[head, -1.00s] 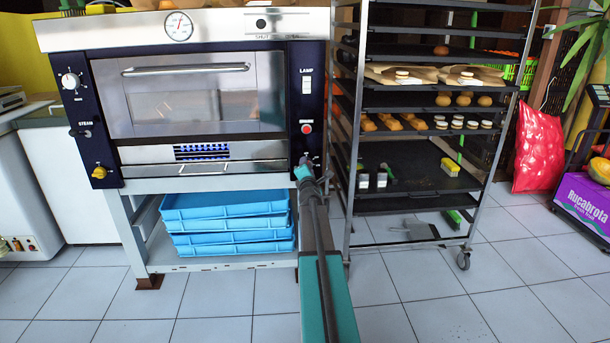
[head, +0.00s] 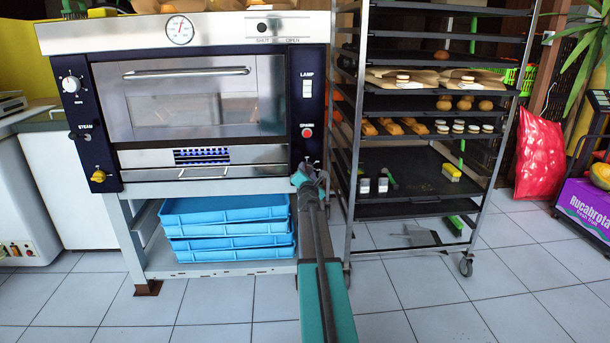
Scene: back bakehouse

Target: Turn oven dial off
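The deck oven (head: 190,106) stands at the left with its glass door shut. A white dial (head: 71,84) is high on its dark left panel and a yellow knob (head: 98,176) is low on it. My gripper (head: 308,168) is at the bottom of the right panel, below the red button (head: 307,132). My arm and wrist hide most of that spot, so I cannot make out a dial there, whether the fingers touch anything, or whether they are open.
A wheeled rack (head: 350,190) with trays of baked goods stands close to the right of my gripper. Blue crates (head: 228,228) are stacked under the oven. The tiled floor in front is clear.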

